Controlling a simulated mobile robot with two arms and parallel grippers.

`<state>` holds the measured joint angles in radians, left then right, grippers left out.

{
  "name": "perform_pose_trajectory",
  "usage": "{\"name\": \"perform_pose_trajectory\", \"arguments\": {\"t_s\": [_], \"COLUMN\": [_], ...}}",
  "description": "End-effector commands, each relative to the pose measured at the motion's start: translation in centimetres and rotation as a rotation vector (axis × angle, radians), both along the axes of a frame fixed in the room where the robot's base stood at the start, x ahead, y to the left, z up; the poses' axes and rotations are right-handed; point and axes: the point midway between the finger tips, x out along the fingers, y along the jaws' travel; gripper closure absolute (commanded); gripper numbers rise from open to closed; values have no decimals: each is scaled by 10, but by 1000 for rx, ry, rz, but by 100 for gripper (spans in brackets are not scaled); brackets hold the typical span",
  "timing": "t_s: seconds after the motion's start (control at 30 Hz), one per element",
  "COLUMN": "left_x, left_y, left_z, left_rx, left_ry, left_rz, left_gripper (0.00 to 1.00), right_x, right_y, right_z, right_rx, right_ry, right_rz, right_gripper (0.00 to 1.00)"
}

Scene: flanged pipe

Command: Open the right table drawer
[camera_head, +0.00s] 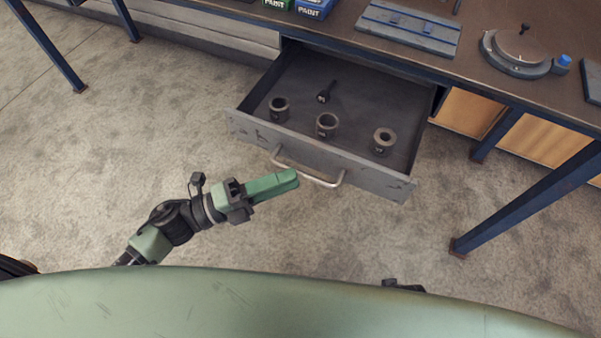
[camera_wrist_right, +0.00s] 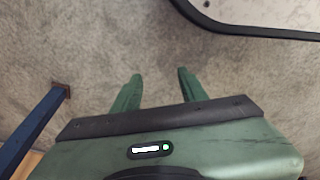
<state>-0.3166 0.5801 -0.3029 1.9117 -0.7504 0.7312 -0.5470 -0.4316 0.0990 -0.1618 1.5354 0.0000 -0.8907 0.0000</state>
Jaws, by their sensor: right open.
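The table drawer (camera_head: 390,183) stands pulled well out from under the workbench, and its inside shows. Its curved metal handle (camera_head: 325,182) is on the drawer front. My left gripper (camera_head: 296,178) is just in front of the handle, its green fingertips beside or slightly over the bar in the picture; I cannot tell if they touch it. Its fingers are seen nearly side-on and overlap, so their gap is hidden.
Several dark ring parts (camera_head: 327,125) and a small dark part (camera_head: 325,92) lie in the drawer. The workbench (camera_head: 340,20) carries paint boxes (camera_head: 313,8), a blue-grey plate (camera_head: 408,28) and a round fixture (camera_head: 518,50). A blue table leg (camera_head: 525,200) stands at right.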

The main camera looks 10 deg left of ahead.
Motion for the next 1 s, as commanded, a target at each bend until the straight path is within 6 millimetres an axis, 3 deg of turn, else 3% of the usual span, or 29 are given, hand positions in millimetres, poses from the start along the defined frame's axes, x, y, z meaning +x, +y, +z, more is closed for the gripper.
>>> {"name": "perform_pose_trajectory", "arguments": {"t_s": [0.1,0.3,1.0], "left_x": [-9,-15,-15], "left_y": [17,30,30], "left_z": [-4,-5,-5], "left_rx": [2,0,-1], "left_ry": [3,1,0], "left_rz": [-1,-1,0], "left_gripper": [68,68,68], "right_x": [5,1,3], "right_y": [1,1,0], "right_z": [6,8,8], "right_rx": [2,0,0], "right_ry": [-7,2,-3], "right_rz": [-1,-2,-1], "right_gripper": [57,57,57]}}
